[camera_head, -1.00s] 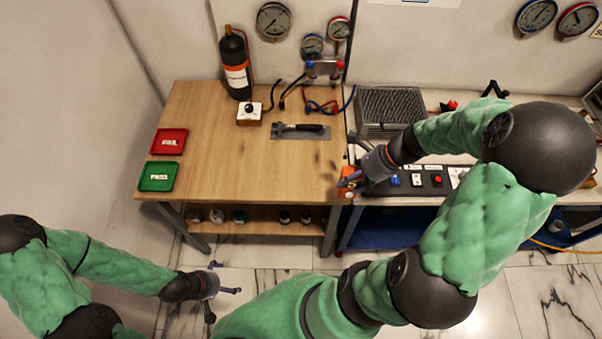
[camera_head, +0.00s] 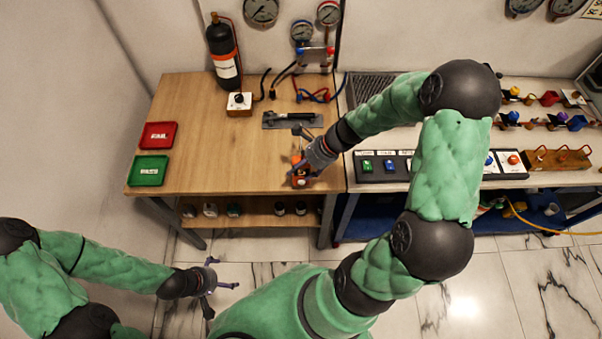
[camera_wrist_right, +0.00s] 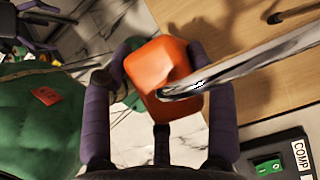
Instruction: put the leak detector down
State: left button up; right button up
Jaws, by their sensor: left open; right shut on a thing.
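The leak detector, an orange block with a thin grey wand, shows in the right wrist view (camera_wrist_right: 160,75) and as a small orange thing in the head view (camera_head: 298,179). My right gripper (camera_head: 302,170) is shut on it at the right front part of the wooden bench (camera_head: 220,180). In the right wrist view the purple fingers (camera_wrist_right: 160,95) stand on both sides of the orange body. Whether the detector touches the bench top is hard to tell. My left gripper (camera_head: 222,277) is open and empty, low in front of the bench, over the floor.
A red tray (camera_head: 159,135) and a green tray (camera_head: 149,171) lie at the bench's left. A black bottle (camera_head: 223,55), a white knob box (camera_head: 239,104) and a grey plate (camera_head: 280,121) stand behind. The bench's middle front is clear. A switch panel (camera_head: 430,165) is on the right.

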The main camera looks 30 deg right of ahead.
jog(key=shift+w+f+b, duration=0.1)
jog(key=shift+f+b, duration=0.45)
jog(key=shift+f, duration=1.1)
jog(key=shift+f, duration=0.1)
jog(key=o, duration=1.5)
jog(key=p+v, duration=0.3)
jog(key=v, duration=0.9)
